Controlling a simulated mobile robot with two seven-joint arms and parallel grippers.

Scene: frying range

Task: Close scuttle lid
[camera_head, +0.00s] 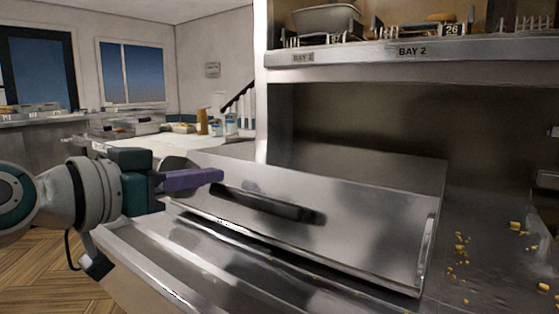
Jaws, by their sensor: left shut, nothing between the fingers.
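The scuttle lid (350,222) is a broad shiny metal panel with a long dark handle (265,203) on its face. It slopes at the middle of the head view, and a dark line runs under its front edge. I cannot tell how far open it is. My left gripper (221,175) comes in from the left with purple fingers shut and empty. The fingertips are at the lid's left part, just up and left of the handle; I cannot tell if they touch it. My right gripper is not in view.
A steel ledge (185,275) runs in front of the lid. Yellow crumbs (460,245) lie on the metal surface at right. A shelf (350,55) marked BAY 1 and BAY 2 hangs above. A white counter (165,143) with bottles stands behind left.

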